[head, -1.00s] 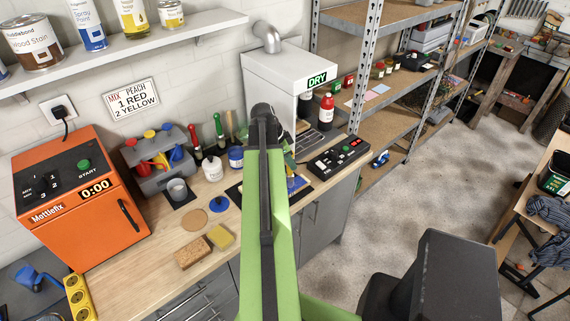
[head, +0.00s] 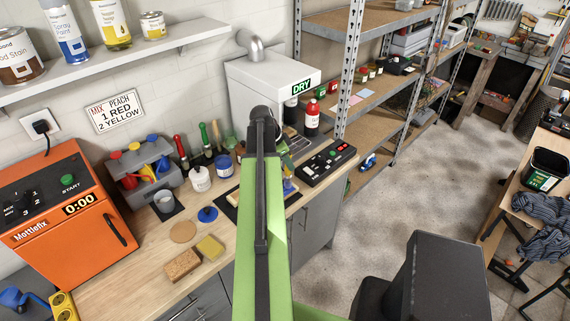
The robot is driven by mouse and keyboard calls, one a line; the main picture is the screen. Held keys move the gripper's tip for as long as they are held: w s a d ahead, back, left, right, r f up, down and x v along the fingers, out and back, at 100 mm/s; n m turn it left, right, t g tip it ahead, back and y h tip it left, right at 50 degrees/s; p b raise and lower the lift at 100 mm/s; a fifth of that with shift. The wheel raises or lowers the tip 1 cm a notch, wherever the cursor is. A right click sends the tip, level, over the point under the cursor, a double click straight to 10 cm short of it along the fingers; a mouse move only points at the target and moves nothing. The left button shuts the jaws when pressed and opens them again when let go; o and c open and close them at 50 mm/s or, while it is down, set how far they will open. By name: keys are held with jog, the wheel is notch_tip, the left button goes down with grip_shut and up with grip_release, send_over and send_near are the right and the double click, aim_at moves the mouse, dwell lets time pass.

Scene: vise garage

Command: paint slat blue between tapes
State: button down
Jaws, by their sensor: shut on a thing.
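A dark mat (head: 228,199) lies on the workbench, largely hidden behind my raised green arm. Beside the arm, a small blue and yellowish piece (head: 290,187) shows over the mat; I cannot tell whether it is the slat, its tapes or a brush. My gripper and anything in it are hidden behind the arm. A blue-marked pot (head: 224,166) and a white pot (head: 200,180) stand left of the arm. Brushes with red (head: 180,147) and green (head: 203,134) handles stand behind them.
An orange oven (head: 72,222) stands at left. A grey DRY box (head: 262,90) and a black button panel (head: 327,163) are at the bench's right end. Sponges (head: 182,265) lie in front. A metal shelf rack (head: 347,75) stands at right beside open floor (head: 395,220).

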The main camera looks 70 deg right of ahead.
jog(key=shift+s+d+r, duration=0.1)
jog(key=shift+s+d, duration=0.2)
jog(key=shift+d, duration=0.2)
jog(key=shift+s+d, duration=0.25)
jog(key=shift+d, duration=0.25)
jog(key=w+a, duration=0.6)
jog(key=a, duration=0.6)
jog(key=shift+w, duration=0.2)
dwell(0.4)
notch_tip(320, 180, up, 6)
jog(key=p, duration=0.6)
